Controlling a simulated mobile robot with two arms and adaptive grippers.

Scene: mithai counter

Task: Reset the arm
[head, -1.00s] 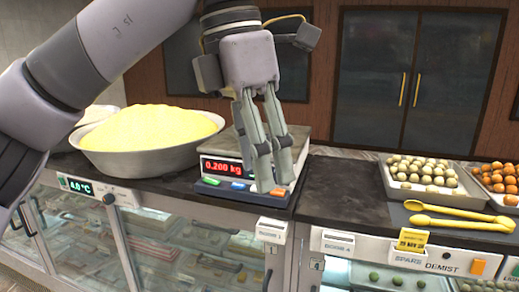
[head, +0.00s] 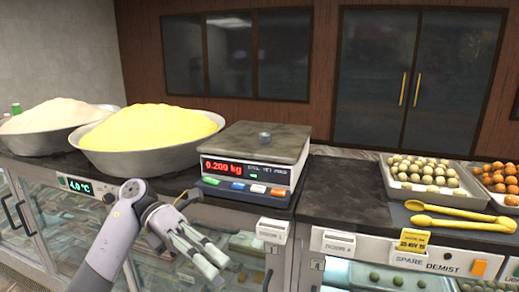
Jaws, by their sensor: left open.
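My left gripper (head: 213,261) is low at the left of the middle in the head view, in front of the glass counter front and below the counter top. Its fingers point down and to the right; they are open with nothing between them. The weighing scale (head: 254,163) stands on the counter above and to the right of the gripper, apart from it. My right gripper is not in view.
A bowl of yellow sweet (head: 150,155) and a bowl of pale flour-like stuff (head: 50,140) stand left of the scale. Right are a tray of pale balls (head: 392,180), a tray of orange balls (head: 498,177) and yellow tongs (head: 458,217). The counter between scale and trays (head: 345,190) is clear.

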